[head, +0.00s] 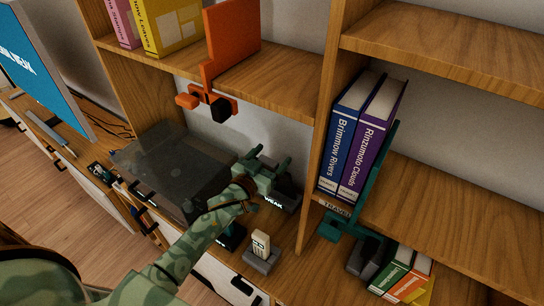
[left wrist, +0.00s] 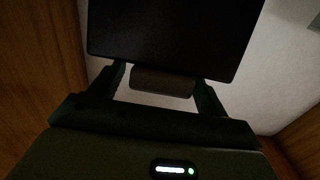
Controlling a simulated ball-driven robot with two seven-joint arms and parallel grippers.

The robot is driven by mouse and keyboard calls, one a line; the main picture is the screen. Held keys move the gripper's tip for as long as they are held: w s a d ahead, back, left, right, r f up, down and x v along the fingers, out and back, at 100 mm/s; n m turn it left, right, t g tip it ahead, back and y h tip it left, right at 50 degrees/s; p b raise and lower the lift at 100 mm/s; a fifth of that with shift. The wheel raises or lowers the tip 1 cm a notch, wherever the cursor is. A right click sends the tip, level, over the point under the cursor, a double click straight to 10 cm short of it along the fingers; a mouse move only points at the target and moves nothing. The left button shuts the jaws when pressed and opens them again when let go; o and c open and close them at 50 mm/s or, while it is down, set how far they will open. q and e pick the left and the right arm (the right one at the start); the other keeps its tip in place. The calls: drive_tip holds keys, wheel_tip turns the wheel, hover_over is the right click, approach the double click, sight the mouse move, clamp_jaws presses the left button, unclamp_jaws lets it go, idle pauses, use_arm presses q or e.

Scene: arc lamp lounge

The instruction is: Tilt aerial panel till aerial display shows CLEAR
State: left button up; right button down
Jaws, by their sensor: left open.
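The aerial display (head: 274,203) is a small dark strip with white letters reading WEAK, on the front of a black unit on the lower wooden top in the head view. My left gripper (head: 270,161), green camouflage, is just over this unit and hides much of it. In the left wrist view, a large dark panel (left wrist: 175,38), seemingly the aerial panel, fills the top middle. A dark grey bar below it shows between the fingers of my left gripper (left wrist: 161,80), which are apart. Contact cannot be told. My right gripper is out of view.
A smoky clear-lidded box (head: 172,165) stands left of my gripper. A cream handset (head: 261,243) stands in front. An upright shelf board (head: 322,140) is close on the right, with books (head: 366,140) beyond.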

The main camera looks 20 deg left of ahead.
sight(266, 166)
use_arm(q)
drive_tip(key=shift+w+d, duration=0.1)
drive_tip(key=shift+w, duration=0.4)
drive_tip(key=c, duration=1.4)
drive_tip(key=shift+s+f+t+b, duration=0.4)
drive_tip(key=shift+s+f+b, duration=0.3)
drive_tip(key=shift+b, duration=0.5)
drive_tip(key=s, duration=0.2)
drive_tip(key=shift+s+a, duration=0.25)
drive_tip(key=shift+s, duration=0.1)
drive_tip(key=shift+s+a+f, duration=0.1)
drive_tip(key=shift+s+f, duration=0.05)
drive_tip(key=shift+s, duration=0.1)
drive_tip(key=o, duration=1.4)
drive_tip(key=shift+t, duration=0.3)
